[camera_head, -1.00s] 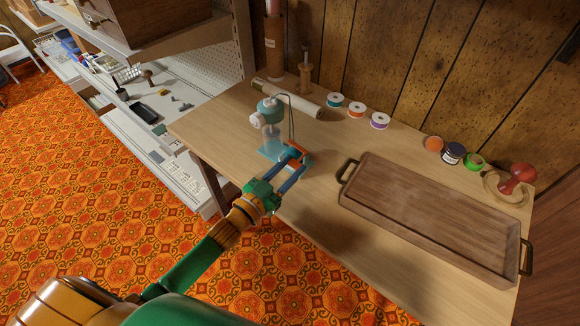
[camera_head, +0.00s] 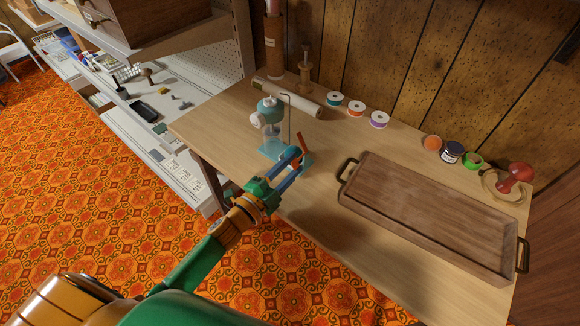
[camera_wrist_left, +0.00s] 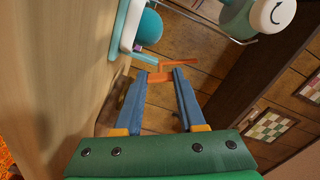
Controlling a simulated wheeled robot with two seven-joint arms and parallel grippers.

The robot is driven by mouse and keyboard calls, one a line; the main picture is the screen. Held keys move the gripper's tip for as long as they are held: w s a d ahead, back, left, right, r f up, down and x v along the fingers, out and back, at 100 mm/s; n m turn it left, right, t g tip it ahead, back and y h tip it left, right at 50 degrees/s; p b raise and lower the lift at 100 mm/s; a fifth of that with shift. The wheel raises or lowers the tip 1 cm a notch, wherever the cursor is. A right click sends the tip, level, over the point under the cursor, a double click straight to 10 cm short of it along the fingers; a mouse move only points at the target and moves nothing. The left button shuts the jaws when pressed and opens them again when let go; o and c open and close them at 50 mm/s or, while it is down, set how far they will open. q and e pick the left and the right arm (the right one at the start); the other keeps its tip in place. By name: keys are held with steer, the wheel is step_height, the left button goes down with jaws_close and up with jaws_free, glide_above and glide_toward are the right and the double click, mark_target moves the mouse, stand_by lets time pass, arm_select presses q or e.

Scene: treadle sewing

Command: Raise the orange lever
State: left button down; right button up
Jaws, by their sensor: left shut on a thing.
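A small teal and white treadle sewing machine (camera_head: 270,112) stands on the wooden table, with a pale blue base. The orange lever (camera_head: 301,145) is at its right side and stands steeply tilted up. My left gripper (camera_head: 294,160) reaches in from the front left. In the left wrist view the lever (camera_wrist_left: 160,77) lies between the two blue fingertips (camera_wrist_left: 160,76), which are shut on it. A thin orange part of it extends to the right. The fingers hide part of the lever in the head view. My right gripper is not in view.
A wooden tray (camera_head: 345,196) with handles lies to the right. A red-knobbed object (camera_head: 515,178) is at far right. Table between machine and tray is clear.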

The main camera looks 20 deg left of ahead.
arm_select(q)
steer(key=m, duration=0.4)
steer(key=shift+m+b, duration=0.3)
steer(key=shift+m, duration=0.4)
steer(key=shift+c, duration=2.4)
jaws_free()
steer(key=v, duration=0.7)
steer(key=shift+s+b, duration=0.1)
steer(key=shift+b, duration=0.25)
